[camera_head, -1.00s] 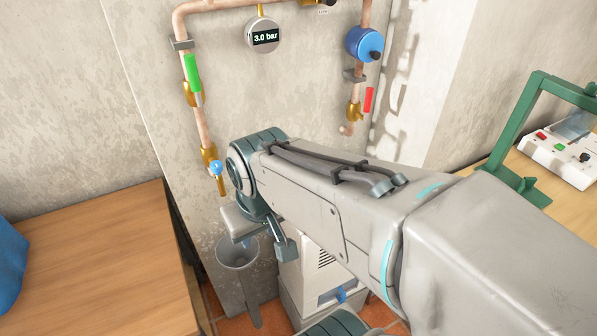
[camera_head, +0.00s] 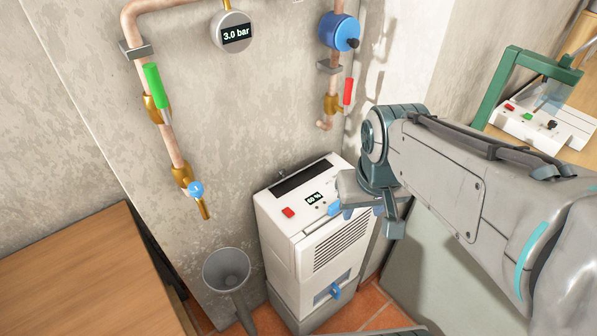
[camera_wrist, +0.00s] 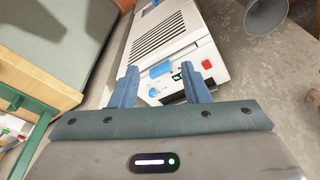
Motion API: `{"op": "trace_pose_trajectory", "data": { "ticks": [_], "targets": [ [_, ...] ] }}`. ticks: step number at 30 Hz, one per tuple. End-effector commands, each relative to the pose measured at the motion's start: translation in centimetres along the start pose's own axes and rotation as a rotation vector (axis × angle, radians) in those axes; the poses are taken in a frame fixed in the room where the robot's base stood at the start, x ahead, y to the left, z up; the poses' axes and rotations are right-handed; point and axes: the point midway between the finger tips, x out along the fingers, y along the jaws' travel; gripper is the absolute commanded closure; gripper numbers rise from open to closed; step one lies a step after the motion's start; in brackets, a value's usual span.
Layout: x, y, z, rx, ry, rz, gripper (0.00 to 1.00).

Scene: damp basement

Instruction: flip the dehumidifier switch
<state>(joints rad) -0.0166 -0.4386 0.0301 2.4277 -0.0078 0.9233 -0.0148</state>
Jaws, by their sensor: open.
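The dehumidifier (camera_head: 285,240) is a white box with a vented front, standing against the wall. Its top panel has a red switch (camera_head: 288,212) at the left and a small lit display (camera_head: 314,197). The wrist view also shows the red switch (camera_wrist: 206,64), beyond the right fingertip, and the display, partly covered by that finger. A blue part (camera_wrist: 160,68) on the panel shows between the fingers; I cannot tell what it is. My gripper (camera_wrist: 160,76) is open and empty. In the head view my gripper (camera_head: 345,209) is over the panel's right side, hiding part of it.
A grey funnel (camera_head: 227,270) stands left of the dehumidifier. Copper pipes with a green-handled valve (camera_head: 157,86) and a gauge (camera_head: 233,33) run along the wall above. A wooden table (camera_head: 90,275) is at the left; a green frame (camera_head: 500,85) and control box stand at the right.

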Motion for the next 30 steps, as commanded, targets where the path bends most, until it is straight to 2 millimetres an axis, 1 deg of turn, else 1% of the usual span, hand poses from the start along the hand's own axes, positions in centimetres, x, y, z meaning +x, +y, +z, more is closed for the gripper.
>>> {"op": "trace_pose_trajectory", "data": {
  "ticks": [1, 5, 9, 12, 15, 18, 22, 26, 29, 30],
  "targets": [
    [0.8, -0.6, -1.4, -0.037, -0.018, 0.002, 0.58],
    [2.1, -2.6, -5.5, -0.15, -0.066, 0.004, 0.58],
    [4.3, -5.3, -9.8, -0.273, -0.118, -0.008, 0.58],
    [6.2, -7.6, -12.5, -0.356, -0.151, -0.025, 0.58],
    [8.0, -9.7, -14.6, -0.425, -0.179, -0.044, 0.58],
    [9.3, -11.3, -16.1, -0.477, -0.198, -0.062, 0.58],
    [10.4, -12.6, -17.1, -0.515, -0.212, -0.078, 0.58],
    [11.1, -13.1, -17.4, -0.529, -0.218, -0.084, 0.58],
    [12.2, -13.2, -17.1, -0.53, -0.221, -0.085, 0.58],
    [12.8, -13.2, -16.9, -0.53, -0.221, -0.084, 0.58]
  ]
}}
